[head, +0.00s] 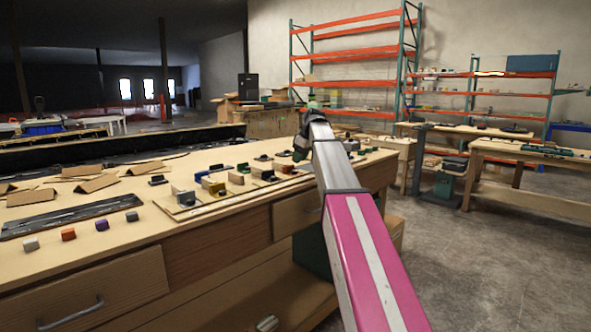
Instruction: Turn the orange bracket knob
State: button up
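A pale wooden board (215,204) on the workbench carries several small coloured blocks and dark bracket-like pieces.
Loose grey, orange (68,234), purple and dark cubes lie near the bench's front left edge, by a dark tray (70,216). Tan folded pieces (97,183) lie behind. Drawers with handles are below. Open concrete floor (480,260) is on the right, with other benches and orange shelving behind.

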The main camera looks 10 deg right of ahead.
aim_at(295, 171)
jog(key=shift+x, duration=2.8)
jog(key=c, duration=0.7)
